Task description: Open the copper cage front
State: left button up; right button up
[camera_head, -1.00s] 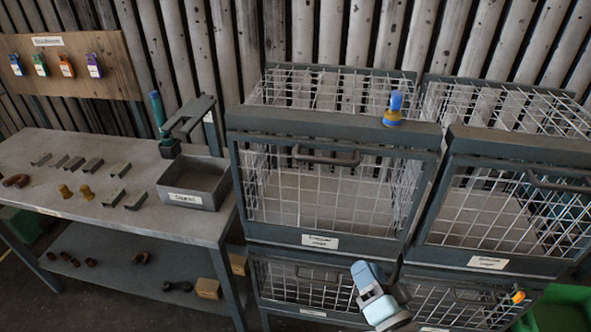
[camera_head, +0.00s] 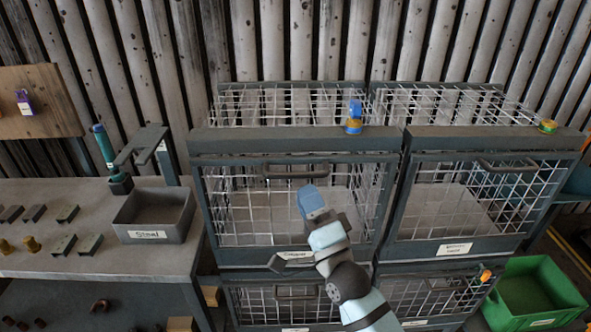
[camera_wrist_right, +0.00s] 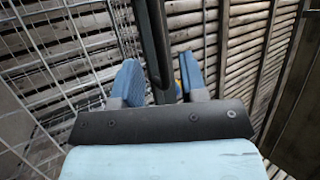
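A wire cage (camera_head: 232,212) with a dark frame stands at upper left of the cage block. Its label is half hidden by my right arm, so I cannot read it as copper. Its front looks closed, with a bar handle (camera_head: 296,170) near the top. My right gripper (camera_head: 311,203) is in front of this mesh, just below the handle. In the right wrist view my blue fingers (camera_wrist_right: 158,82) are apart, with a dark bar (camera_wrist_right: 154,45) between or beyond them; I cannot tell whether they touch it. My left gripper is not in view.
A second cage (camera_head: 488,205) adjoins on the right, with more cages below. A workbench (camera_head: 90,205) with a steel-labelled tray (camera_head: 152,235) is at left. A green bin (camera_head: 537,295) stands at lower right.

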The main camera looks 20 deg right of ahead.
aim_at(296, 173)
jog(key=p+x, duration=0.1)
jog(key=x, duration=0.4)
jog(key=shift+w+a, duration=0.1)
jog(key=shift+w, duration=0.1)
grip_shut()
